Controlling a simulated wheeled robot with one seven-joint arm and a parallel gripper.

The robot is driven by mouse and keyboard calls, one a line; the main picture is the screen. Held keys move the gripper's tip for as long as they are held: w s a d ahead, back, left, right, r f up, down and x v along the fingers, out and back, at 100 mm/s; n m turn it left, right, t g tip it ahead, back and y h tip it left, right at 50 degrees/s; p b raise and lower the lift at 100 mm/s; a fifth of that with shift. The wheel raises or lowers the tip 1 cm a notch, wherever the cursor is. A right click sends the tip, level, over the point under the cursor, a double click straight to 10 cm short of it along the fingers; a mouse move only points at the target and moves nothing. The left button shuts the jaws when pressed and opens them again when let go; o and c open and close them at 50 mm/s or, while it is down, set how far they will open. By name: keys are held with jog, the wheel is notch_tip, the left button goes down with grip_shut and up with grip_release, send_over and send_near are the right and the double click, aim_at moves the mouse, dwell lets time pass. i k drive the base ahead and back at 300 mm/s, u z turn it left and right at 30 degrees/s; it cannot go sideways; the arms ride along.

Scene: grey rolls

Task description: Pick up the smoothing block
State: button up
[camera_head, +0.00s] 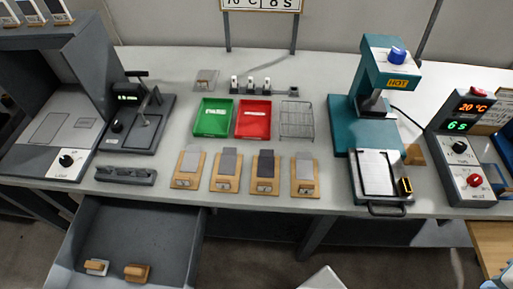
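An open grey drawer (150,225) at the lower left holds two small block-like things. One is a wooden-handled piece on a pale flat base (95,267). The other, to its right, is a brown wooden block (137,273). They lie apart near the drawer's front, and I cannot tell for sure which is the smoothing block. My gripper's fingers are not visible. A pale shape at the bottom edge may be part of my arm.
Above the drawer is a pale bench with a row of wooden sample stands (225,170), a green tray (213,118), a red tray (253,119) and a wire rack (297,118). A teal press (375,115) marked HOT stands right, beside a control box (462,145).

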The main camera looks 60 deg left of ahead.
aim_at(136, 273)
jog(key=u, duration=3.35)
jog(key=k, duration=1.3)
jog(key=u, duration=0.05)
jog(key=i, duration=0.65)
jog(key=u, duration=0.65)
jog(key=i, duration=1.1)
jog(key=z, duration=0.5)
